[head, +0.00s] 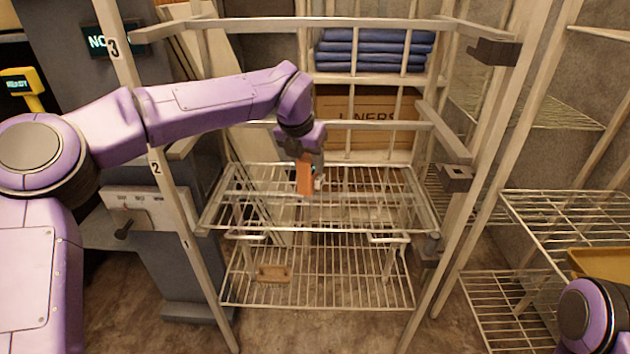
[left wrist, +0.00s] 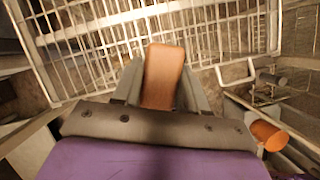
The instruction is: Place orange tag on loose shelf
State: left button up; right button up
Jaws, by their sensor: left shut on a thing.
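The orange tag (head: 304,178) is a flat orange-brown slab hanging upright from my left gripper (head: 309,168), which is shut on it. In the left wrist view the tag (left wrist: 163,76) sits between the two fingers (left wrist: 162,92). The gripper is over the upper wire shelf (head: 240,219) inside the pale rack frame. A lower wire shelf (head: 345,295) lies beneath it. I cannot tell for sure which is the loose shelf, or whether the tag touches the upper wires. My right gripper is out of view.
A small tan block (head: 272,274) lies on the lower shelf. Folded blue cloths (head: 370,60) and a LINERS box (head: 370,113) are behind. More wire shelving (head: 560,215) stands right. An orange cylinder (left wrist: 268,135) shows in the wrist view.

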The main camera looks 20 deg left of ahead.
pick_arm(q)
jog(key=shift+w+r+x, duration=0.1)
jog(key=shift+w+x, duration=0.1)
jog(key=shift+x, duration=1.55)
jog(key=shift+w+r+x, duration=0.1)
jog(key=shift+w+x, duration=0.15)
jog(key=shift+x, duration=1.45)
jog(key=shift+w+r+x, duration=0.1)
jog(key=shift+w+x, duration=0.1)
jog(key=shift+x, duration=1.55)
jog(key=shift+a, duration=0.25)
jog(key=shift+f+b, duration=0.2)
jog(key=shift+b, duration=0.1)
jog(key=o, duration=1.1)
jog(key=shift+r, duration=0.25)
jog(key=p+v, duration=0.1)
jog(key=v, duration=1.1)
jog(key=shift+s+f, duration=0.1)
